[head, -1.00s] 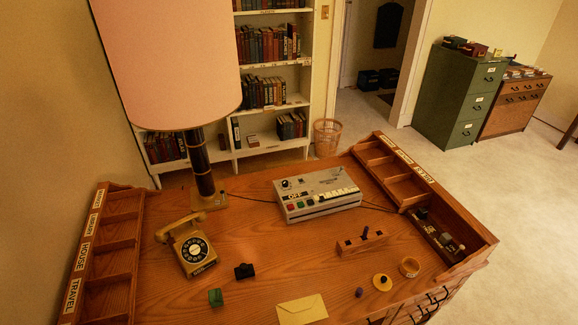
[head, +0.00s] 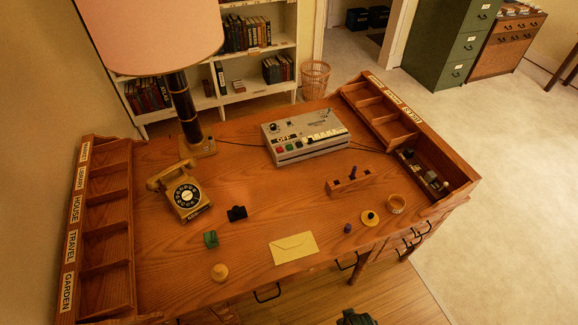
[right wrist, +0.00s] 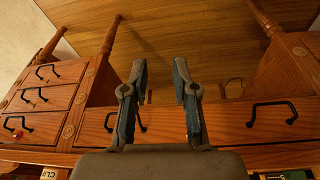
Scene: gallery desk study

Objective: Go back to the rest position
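My right gripper (right wrist: 159,65) shows in the right wrist view with its two fingers apart and nothing between them. It is in front of the desk's drawer fronts (right wrist: 235,117), which appear upside down there. A dark piece (head: 355,317) at the bottom edge of the head view looks like part of my right gripper, off the desk's front edge. My left gripper is not in view. The wooden desk (head: 240,185) fills the middle of the head view.
Pigeonhole racks stand left (head: 104,225) and right (head: 390,125). Floor (head: 500,170) is clear at right.

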